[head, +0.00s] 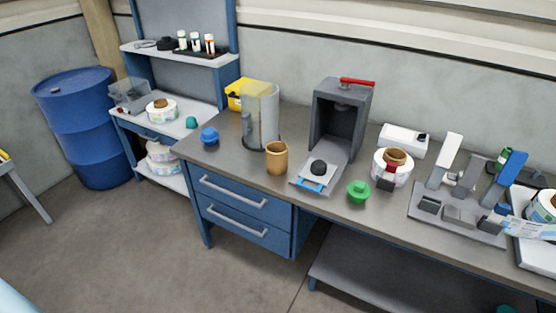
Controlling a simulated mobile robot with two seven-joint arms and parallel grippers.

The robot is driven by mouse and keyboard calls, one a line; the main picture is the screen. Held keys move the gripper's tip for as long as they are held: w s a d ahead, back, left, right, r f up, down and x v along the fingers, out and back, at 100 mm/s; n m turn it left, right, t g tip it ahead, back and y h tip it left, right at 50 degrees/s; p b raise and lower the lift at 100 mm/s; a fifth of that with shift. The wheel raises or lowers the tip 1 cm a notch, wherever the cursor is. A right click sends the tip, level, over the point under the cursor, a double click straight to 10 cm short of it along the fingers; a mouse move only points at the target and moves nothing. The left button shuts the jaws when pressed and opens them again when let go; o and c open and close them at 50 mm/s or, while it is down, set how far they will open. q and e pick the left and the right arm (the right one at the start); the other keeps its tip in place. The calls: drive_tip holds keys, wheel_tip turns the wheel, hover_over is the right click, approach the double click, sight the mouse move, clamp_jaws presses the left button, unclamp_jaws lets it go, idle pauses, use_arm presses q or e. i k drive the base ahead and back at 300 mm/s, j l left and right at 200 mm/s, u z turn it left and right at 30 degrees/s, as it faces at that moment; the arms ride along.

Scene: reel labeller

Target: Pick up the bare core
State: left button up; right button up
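A bare brown core (277,160) stands upright on the grey workbench (232,163), near its front edge. It looks like a short, open-topped cardboard tube with nothing wound on it. Neither of my grippers is in view.
A green knob-like piece (358,191) and a label roll with a brown core (391,170) stand to the right. A blue knob-like piece (209,136) is at the left. A grey fixture with levers (455,216) fills the right. Blue drawers (245,207) are below.

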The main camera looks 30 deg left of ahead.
sight(277, 158)
drive_tip(key=i+j, duration=0.1)
drive_tip(key=j, duration=0.25)
drive_tip(key=i+j+u, duration=0.1)
drive_tip(key=j, duration=0.3)
drive_tip(key=i+j, duration=0.2)
drive_tip(key=j, duration=0.15)
drive_tip(key=i+j+u, duration=0.1)
drive_tip(key=j, duration=0.25)
drive_tip(key=i+j+u, duration=0.1)
drive_tip(key=j, duration=0.25)
drive_tip(key=i, duration=0.05)
